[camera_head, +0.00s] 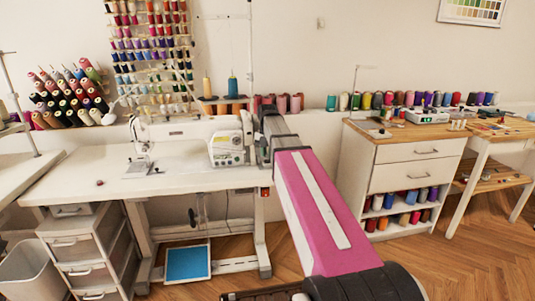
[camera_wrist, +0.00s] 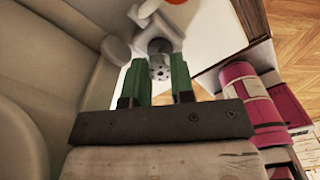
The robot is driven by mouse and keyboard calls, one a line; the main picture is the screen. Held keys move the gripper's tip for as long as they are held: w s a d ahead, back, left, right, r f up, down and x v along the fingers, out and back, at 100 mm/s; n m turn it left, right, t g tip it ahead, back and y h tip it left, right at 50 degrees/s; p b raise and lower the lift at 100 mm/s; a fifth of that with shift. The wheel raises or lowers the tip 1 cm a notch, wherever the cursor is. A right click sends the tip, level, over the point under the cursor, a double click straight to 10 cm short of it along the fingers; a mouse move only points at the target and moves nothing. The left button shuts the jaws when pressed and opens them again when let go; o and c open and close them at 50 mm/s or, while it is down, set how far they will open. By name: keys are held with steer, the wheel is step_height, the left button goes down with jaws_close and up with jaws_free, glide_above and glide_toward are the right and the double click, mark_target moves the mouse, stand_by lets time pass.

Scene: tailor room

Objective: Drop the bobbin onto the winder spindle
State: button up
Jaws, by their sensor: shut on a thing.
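In the wrist view, my gripper (camera_wrist: 160,65) has two green fingers shut on a small metal bobbin (camera_wrist: 159,68) with round holes in its face. Just beyond the bobbin is a white block-shaped fitting (camera_wrist: 155,25) with a dark grey round part against it. I cannot tell whether this is the winder, and no spindle shows clearly. In the head view, the white sewing machine (camera_head: 185,138) stands on its table. My arm reaches to the machine's right end, where the gripper and bobbin are hidden.
A drawer cabinet (camera_head: 405,151) stands to the right.

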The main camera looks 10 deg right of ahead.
steer(key=shift+f, duration=0.5)
stand_by(0.5)
steer(key=o, duration=1)
steer(key=shift+r, duration=0.1)
